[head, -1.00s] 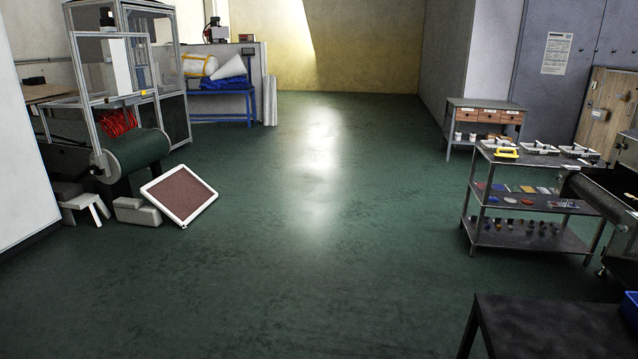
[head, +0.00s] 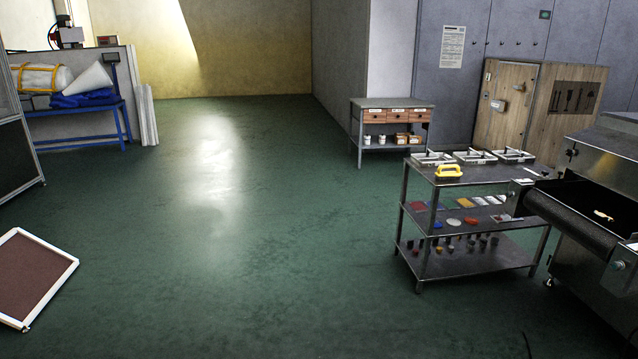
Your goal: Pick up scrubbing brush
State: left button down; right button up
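A yellow object with a loop-like handle (head: 448,171), which looks like the scrubbing brush, sits at the front left of the top shelf of a grey metal cart (head: 468,180) on the right side of the head view. It is too small to make out any bristles. Neither of my grippers is in view.
Several grey trays (head: 474,157) line the cart's top; small coloured items lie on its lower shelves. A conveyor machine (head: 590,215) stands close to its right. A drawer table (head: 391,117) stands behind. A framed screen (head: 32,278) leans at lower left. The middle floor (head: 230,250) is clear.

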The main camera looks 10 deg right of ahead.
aim_at(456, 174)
jog(key=i+z, duration=0.15)
jog(key=i, duration=0.4)
jog(key=i+z, duration=0.15)
jog(key=i, duration=0.4)
jog(key=i+j+z, duration=0.15)
jog(key=i, duration=0.4)
jog(key=i+j+z, duration=0.15)
jog(key=i, duration=0.4)
jog(key=j, duration=0.1)
